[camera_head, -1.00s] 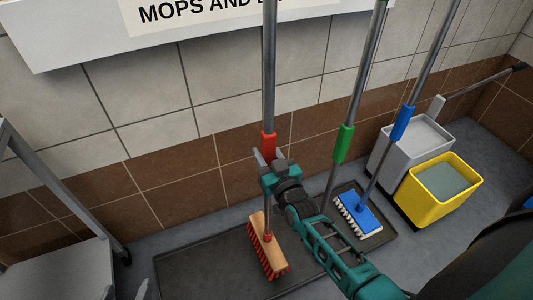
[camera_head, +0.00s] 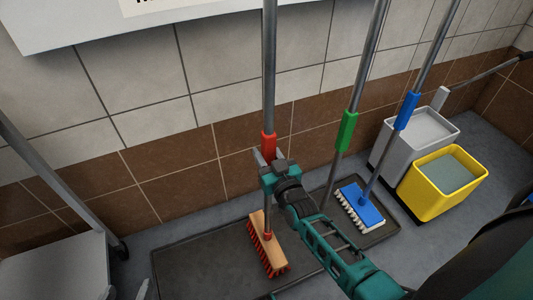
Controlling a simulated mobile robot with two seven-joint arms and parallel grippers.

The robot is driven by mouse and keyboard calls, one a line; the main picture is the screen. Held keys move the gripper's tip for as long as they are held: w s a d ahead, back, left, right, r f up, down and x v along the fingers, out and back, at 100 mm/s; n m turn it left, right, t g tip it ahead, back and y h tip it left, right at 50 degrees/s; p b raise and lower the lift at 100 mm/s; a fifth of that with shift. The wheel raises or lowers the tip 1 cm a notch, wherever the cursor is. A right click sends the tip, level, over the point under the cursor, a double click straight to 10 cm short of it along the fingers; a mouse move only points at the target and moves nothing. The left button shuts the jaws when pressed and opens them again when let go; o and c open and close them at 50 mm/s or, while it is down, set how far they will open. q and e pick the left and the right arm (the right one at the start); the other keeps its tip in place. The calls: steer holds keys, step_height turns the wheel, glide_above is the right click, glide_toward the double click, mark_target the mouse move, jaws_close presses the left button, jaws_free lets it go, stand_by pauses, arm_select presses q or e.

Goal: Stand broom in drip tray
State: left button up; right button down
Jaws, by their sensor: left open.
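A broom with a grey handle, red grip sleeve (camera_head: 268,146) and wooden head with red bristles (camera_head: 266,244) stands nearly upright over the black drip tray (camera_head: 195,268). I cannot tell whether its bristles press on the tray. My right gripper (camera_head: 268,160), on the arm from the lower right, is closed around the handle at the lower end of the red sleeve. Its fingertips are partly hidden. My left gripper (camera_head: 127,291) shows only as two separate grey fingertips at the bottom edge, open and away from the broom.
A blue brush (camera_head: 362,208) and a green-sleeved handle (camera_head: 346,132) stand at the tray's right part. A grey bucket (camera_head: 395,150) and yellow bucket (camera_head: 425,195) stand further right. A grey cart (camera_head: 55,265) is at left. The tiled wall is behind.

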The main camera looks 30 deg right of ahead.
steer(key=shift+f+b, duration=0.45)
stand_by(0.8)
steer(key=c, duration=0.9)
jaws_free()
steer(key=o, duration=0.3)
steer(key=shift+s+f, duration=0.1)
steer(key=shift+f, duration=0.1)
steer(key=s+p, duration=0.3)
steer(key=s, duration=0.9)
steer(key=shift+s+a+r, duration=0.15)
steer(key=shift+s+a, duration=0.2)
